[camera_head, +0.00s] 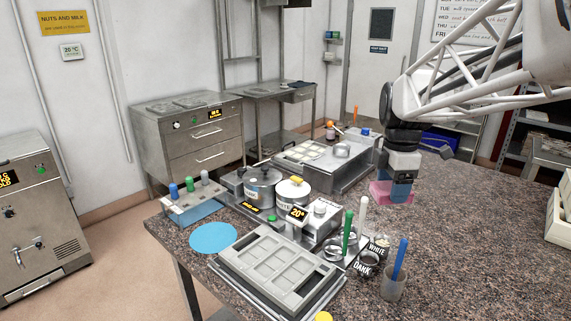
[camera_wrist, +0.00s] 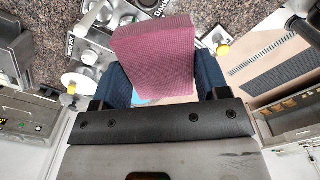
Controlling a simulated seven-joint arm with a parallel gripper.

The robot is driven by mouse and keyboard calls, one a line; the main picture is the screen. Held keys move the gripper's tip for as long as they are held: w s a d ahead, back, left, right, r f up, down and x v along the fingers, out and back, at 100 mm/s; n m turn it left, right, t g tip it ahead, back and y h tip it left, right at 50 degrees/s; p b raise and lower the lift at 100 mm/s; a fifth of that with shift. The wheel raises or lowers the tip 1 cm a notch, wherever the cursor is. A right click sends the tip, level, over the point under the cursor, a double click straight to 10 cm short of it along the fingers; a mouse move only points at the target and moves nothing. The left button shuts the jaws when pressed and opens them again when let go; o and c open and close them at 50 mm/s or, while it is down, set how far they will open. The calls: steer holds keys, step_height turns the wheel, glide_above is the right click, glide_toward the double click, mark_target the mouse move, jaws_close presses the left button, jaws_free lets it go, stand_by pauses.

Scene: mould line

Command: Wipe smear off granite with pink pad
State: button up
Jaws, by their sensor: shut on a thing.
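My gripper (camera_head: 401,188) is above the granite counter (camera_head: 465,265), to the right of the middle in the head view. It is shut on the pink pad (camera_head: 379,190). In the wrist view the pink pad (camera_wrist: 153,52) stands between the two blue fingers and sticks out past their tips. The pad appears to be held off the granite, though its exact height is hard to tell. I cannot make out a smear on the granite in either view.
A grey mould tray (camera_head: 225,259) lies at the front. Pots (camera_head: 261,190), small cups and a tumbler with a blue spatula (camera_head: 394,283) crowd the middle. A blue round mat (camera_head: 213,238) is at the left edge. The granite at the right is mostly bare.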

steer(key=w+d+m, duration=0.2)
steer(key=w+d, duration=0.3)
steer(key=w, duration=0.5)
steer(key=w+d+f+m, duration=0.1)
steer(key=w+d, duration=0.4)
steer(key=w, duration=0.5)
steer(key=w+d+m, duration=0.2)
steer(key=w+d, duration=0.3)
steer(key=w, duration=0.5)
steer(key=w+d+f+m, duration=0.3)
steer(key=w+d+f, duration=0.6)
steer(key=w, duration=0.3)
steer(key=w+d+f+m, duration=0.3)
steer(key=w+d+f, duration=0.6)
steer(key=w, duration=0.3)
steer(key=shift+d, duration=0.9)
steer(key=shift+f, duration=0.1)
